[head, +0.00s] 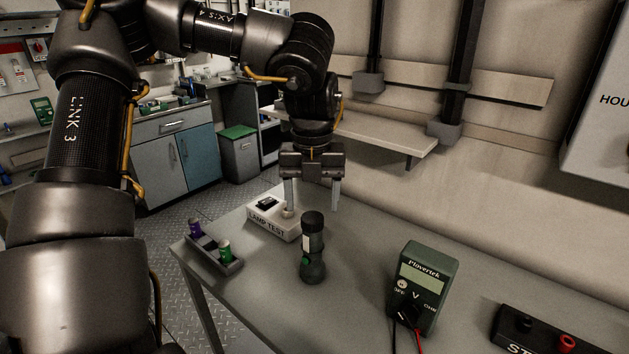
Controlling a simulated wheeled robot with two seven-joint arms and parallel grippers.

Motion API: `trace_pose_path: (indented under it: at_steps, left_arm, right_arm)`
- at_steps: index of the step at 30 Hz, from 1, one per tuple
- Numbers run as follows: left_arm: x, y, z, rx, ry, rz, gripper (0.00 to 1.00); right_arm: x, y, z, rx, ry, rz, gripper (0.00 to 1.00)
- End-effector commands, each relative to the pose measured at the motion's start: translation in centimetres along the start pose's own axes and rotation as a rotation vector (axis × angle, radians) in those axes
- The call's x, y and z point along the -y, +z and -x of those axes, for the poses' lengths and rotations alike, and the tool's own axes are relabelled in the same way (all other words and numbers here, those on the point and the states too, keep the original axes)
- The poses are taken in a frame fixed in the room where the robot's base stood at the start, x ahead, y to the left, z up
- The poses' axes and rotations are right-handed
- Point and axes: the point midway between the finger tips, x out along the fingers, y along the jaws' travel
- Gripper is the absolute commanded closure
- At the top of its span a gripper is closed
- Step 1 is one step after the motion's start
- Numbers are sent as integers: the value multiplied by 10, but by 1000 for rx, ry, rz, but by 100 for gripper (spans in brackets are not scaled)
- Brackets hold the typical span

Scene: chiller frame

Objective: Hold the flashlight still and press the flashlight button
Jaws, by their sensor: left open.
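The flashlight (313,250), dark green and black, stands upright on the grey table. A pale label shows on its side, and a small green spot, possibly the button, is lower on its left side. My left gripper (312,205) points down above the table, behind the flashlight's top in this view. Its two fingers are apart, one to each side of the flashlight's head in the picture, with nothing visible held between them. I cannot tell whether they touch the flashlight. My right gripper is not in view.
A white lamp test box (272,224) stands close left of the flashlight. A small tray (209,253) with purple and green items is at the table's left edge. A green multimeter (422,284) with leads stands to the right, beside a dark box (540,332). The front table (270,310) is clear.

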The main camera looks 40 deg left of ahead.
Motion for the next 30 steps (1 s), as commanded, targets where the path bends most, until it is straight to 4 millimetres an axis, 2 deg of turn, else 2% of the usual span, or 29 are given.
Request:
trace_pose_path:
  at_steps: [1, 6, 12, 24, 30]
  left_arm:
    - [-1, -1, -11, -6, 2, -2, 35]
    - [0, -1, -38, -5, 0, -3, 35]
    - [0, -1, -59, -3, 1, -2, 35]
    - [1, 0, -66, 0, -1, -2, 35]
    - [1, 0, -65, 0, -1, -2, 61]
  right_arm:
    - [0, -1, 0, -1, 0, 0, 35]
    - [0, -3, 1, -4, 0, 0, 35]
    - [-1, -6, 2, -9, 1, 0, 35]
    - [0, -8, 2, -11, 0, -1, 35]
    - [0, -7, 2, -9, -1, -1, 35]
